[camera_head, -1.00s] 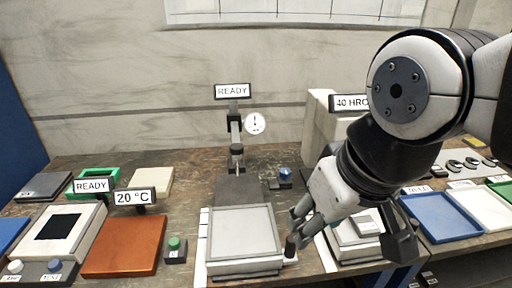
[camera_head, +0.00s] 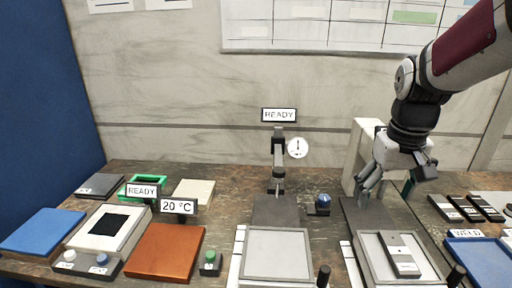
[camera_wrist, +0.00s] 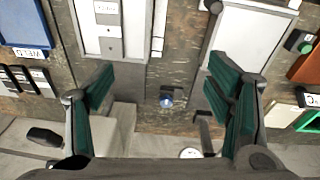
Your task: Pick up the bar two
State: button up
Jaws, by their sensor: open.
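A grey bar (camera_head: 400,254) with pale markings lies on the light plate of the right-hand tray fixture (camera_head: 372,262). In the wrist view the bar (camera_wrist: 108,30) is at the upper left, on its plate. Several dark bars (camera_head: 468,208) lie at the far right, and some (camera_wrist: 18,78) show at the left of the wrist view. I cannot read which one is bar two. My gripper (camera_head: 390,190) hangs above and behind the right-hand fixture, apart from the bar. In the wrist view my gripper (camera_wrist: 160,86) is open, with nothing between its green-padded fingers.
A pale tester body (camera_head: 366,150) stands close behind my gripper. The middle fixture (camera_head: 277,256) carries an empty plate. A blue knob (camera_head: 323,201) sits between the fixtures. A blue tray (camera_head: 482,262) is at the right; the orange plate (camera_head: 165,252) is at the left.

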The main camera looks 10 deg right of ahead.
jog(key=m+g+p, duration=0.1)
send_over(399, 250)
notch_tip(399, 250, down, 9)
jog(key=shift+y, duration=0.4)
jog(key=f, duration=0.8)
jog(key=shift+d+f, duration=0.25)
jog(key=shift+f, duration=0.1)
jog(key=shift+a+f+p, duration=0.15)
jog(key=shift+f+p, duration=0.1)
jog(key=shift+f, duration=1.1)
jog(key=shift+a+f+p, duration=0.15)
jog(key=shift+f+p, duration=0.1)
jog(key=shift+f, duration=1.05)
grip_shut()
